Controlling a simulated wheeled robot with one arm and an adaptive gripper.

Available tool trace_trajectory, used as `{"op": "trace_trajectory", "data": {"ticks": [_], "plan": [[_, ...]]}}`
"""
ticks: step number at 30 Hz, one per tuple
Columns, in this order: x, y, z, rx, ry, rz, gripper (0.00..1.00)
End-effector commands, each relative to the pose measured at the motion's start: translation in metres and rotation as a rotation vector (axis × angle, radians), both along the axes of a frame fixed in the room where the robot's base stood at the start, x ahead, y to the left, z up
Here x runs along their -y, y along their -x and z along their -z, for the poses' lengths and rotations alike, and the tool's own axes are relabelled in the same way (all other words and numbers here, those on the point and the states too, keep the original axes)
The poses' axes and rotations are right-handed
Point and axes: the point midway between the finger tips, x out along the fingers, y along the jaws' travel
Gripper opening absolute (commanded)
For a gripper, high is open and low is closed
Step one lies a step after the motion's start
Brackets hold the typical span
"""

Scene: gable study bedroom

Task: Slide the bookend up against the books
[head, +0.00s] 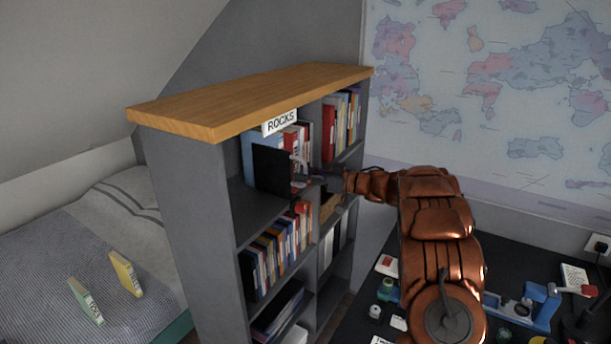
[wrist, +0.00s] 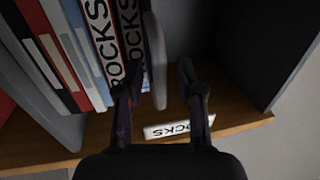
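The bookend (head: 270,170) is a dark upright plate on the upper left shelf, under the ROCKS label. In the wrist view the bookend (wrist: 156,62) shows as a narrow grey edge beside the row of books. The books (head: 300,140) stand upright; in the wrist view several spines (wrist: 97,30) read ROCKS, left of the bookend. My gripper (wrist: 158,82) is open, one finger on each side of the bookend's edge. In the head view my gripper (head: 312,181) reaches in from the right and partly hides the books.
The grey bookcase (head: 180,220) has a wooden top (head: 250,95) and a ROCKS label (head: 280,122) on its front edge. A divider separates the right compartment. Bare shelf lies beyond the bookend. Two books (head: 125,273) lie on the bed. A cluttered dark desk (head: 360,318) stands at the right.

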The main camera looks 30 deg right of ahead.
Motion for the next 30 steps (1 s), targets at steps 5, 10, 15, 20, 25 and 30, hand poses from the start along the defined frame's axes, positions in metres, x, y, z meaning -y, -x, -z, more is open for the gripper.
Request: {"op": "trace_trajectory", "data": {"ticks": [5, 10, 15, 20, 25, 30], "plan": [[0.006, 0.005, 0.0, -0.001, 0.001, 0.001, 0.38], [0.023, 0.024, -0.001, 0.001, 0.0, 0.002, 0.38], [0.047, 0.049, 0.0, 0.001, 0.001, 0.005, 0.38], [0.065, 0.069, 0.0, 0.001, -0.001, 0.003, 0.38], [0.077, 0.083, 0.0, 0.0, 0.0, 0.001, 0.38], [0.081, 0.088, 0.0, 0.0, 0.0, 0.0, 0.38]]}}
